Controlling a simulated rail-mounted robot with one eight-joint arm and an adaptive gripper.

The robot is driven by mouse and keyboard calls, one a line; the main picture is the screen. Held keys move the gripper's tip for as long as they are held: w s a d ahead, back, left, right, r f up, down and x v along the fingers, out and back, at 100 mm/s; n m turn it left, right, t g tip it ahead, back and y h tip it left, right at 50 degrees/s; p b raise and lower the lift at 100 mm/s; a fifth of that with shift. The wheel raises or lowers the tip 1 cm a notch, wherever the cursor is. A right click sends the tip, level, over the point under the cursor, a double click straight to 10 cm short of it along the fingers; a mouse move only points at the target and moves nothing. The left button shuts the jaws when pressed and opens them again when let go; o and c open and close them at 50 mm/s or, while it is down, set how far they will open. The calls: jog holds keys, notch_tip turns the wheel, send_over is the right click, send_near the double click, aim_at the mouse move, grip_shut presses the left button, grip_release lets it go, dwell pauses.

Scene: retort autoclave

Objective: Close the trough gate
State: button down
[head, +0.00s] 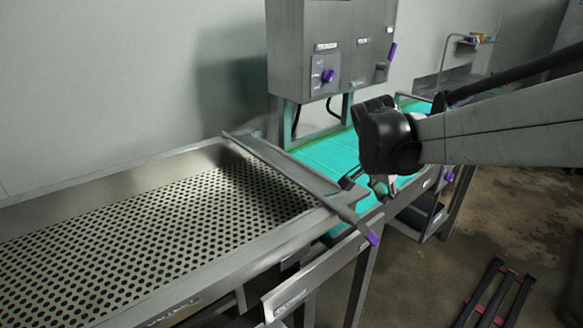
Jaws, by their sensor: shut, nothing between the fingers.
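The trough (130,215) is a long metal basin with a perforated floor, running across the left of the head view. At its right end a grey metal gate plate (285,165) lies slantwise across the trough's width. A bar with a purple tip (372,238) sticks out past the front rim by the plate's near end. I cannot tell the gate's exact angle. My gripper (380,190) is shut and empty, low over the teal belt just right of the gate's near end. My black wrist and arm partly hide it, and I cannot tell whether it touches anything.
A teal conveyor belt (330,153) continues right of the gate. A grey control box (325,50) with a purple knob (327,76) stands over it at the back. A labelled metal panel (310,285) juts out below the trough's front. Open floor lies at the right, with a dark red-and-black frame (497,295).

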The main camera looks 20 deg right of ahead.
jog(key=shift+f, duration=0.15)
jog(key=shift+w+d+f+p, duration=0.15)
jog(key=shift+f+p, duration=0.3)
jog(key=shift+f, duration=2.4)
jog(key=shift+d+f+p, duration=0.1)
jog(key=shift+f+p, duration=0.3)
jog(key=shift+f, duration=2.4)
